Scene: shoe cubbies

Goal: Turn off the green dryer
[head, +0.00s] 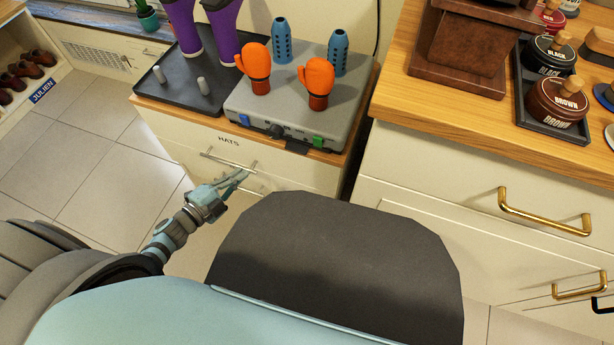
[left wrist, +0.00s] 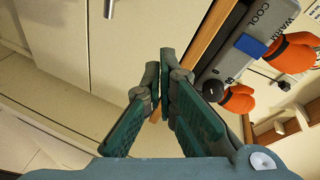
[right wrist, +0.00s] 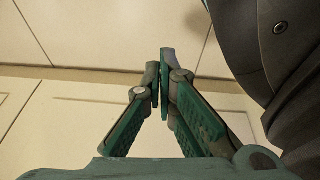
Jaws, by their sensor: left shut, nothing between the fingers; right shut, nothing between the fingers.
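A grey dryer box (head: 290,112) stands on the wooden-topped cabinet in the head view. Its front panel has a blue switch (head: 244,119) at the left, a dark round knob (head: 277,131) near the middle and a green switch (head: 318,141) at the right. Two orange gloves sit on its front posts; two blue posts behind are bare. My left gripper (head: 243,175) is shut and empty, low in front of the cabinet's drawer, apart from the dryer. The left wrist view shows the blue switch (left wrist: 250,45) and the knob (left wrist: 284,85). My right gripper (right wrist: 161,65) is shut and empty, only in the right wrist view.
A drawer handle (head: 228,160) under the word HATS is close to my left gripper. A dark tray (head: 172,93) with purple boots is left of the dryer. A wooden counter (head: 440,112) with polish tins is at the right. Tiled floor (head: 110,205) is clear at the left.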

